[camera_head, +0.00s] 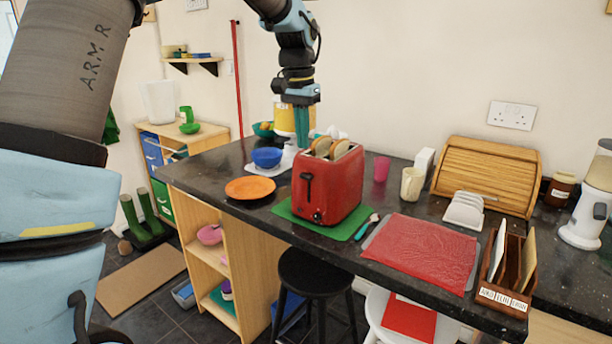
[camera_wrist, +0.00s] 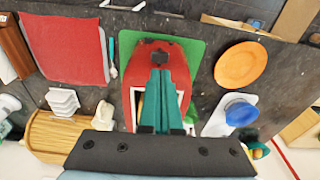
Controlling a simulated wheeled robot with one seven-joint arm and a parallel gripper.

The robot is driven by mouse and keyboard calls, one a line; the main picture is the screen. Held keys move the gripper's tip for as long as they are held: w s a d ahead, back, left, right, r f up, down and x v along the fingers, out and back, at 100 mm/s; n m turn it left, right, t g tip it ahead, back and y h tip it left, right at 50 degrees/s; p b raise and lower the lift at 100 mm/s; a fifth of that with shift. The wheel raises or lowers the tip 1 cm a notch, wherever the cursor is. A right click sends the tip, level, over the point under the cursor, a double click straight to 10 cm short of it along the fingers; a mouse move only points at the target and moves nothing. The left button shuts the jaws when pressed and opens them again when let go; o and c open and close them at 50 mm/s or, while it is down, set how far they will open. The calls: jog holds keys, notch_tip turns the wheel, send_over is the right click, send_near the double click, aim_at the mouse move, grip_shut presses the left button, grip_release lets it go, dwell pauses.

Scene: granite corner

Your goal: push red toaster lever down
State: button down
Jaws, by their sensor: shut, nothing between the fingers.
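The red toaster (camera_head: 332,188) stands on a green mat (camera_head: 340,229) on the dark counter, with bread slices (camera_head: 330,147) in its slots. Its black lever (camera_head: 307,177) is near the top of the slot on the front face; it also shows in the wrist view (camera_wrist: 161,57). My gripper (camera_head: 302,146) points down with its teal fingers shut and empty. In the wrist view my gripper (camera_wrist: 160,72) overlaps the toaster's top, its tips near the lever end. I see no contact with the lever. The fingers hide part of the toaster's top in the wrist view.
An orange plate (camera_head: 250,188) and a blue bowl (camera_head: 267,157) are left of the toaster. A red mat (camera_head: 420,247), a cream mug (camera_head: 411,184) and a wooden bread box (camera_head: 487,177) are right. A black stool (camera_head: 315,273) stands in front of the counter.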

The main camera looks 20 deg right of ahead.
aim_at(305, 175)
jog(key=shift+w+d+f+b, duration=0.1)
jog(key=shift+d+f+b, duration=0.05)
jog(key=shift+f+b, duration=1.45)
jog(key=shift+w+d+f+b, duration=0.1)
jog(key=shift+f+b, duration=1.1)
jog(key=shift+f, duration=0.65)
notch_tip(305, 175, down, 5)
jog(key=s+a+b, duration=0.1)
jog(key=a+b, duration=0.1)
jog(key=b, duration=0.1)
jog(key=shift+s+a+f, duration=0.2)
jog(key=shift+s+a, duration=0.1)
jog(key=shift+s, duration=0.05)
jog(key=shift+r, duration=0.15)
notch_tip(305, 175, up, 10)
jog(key=b, duration=0.1)
jog(key=shift+s+a+r+b, duration=0.25)
jog(key=shift+a+b, duration=0.05)
jog(key=shift+a, duration=0.15)
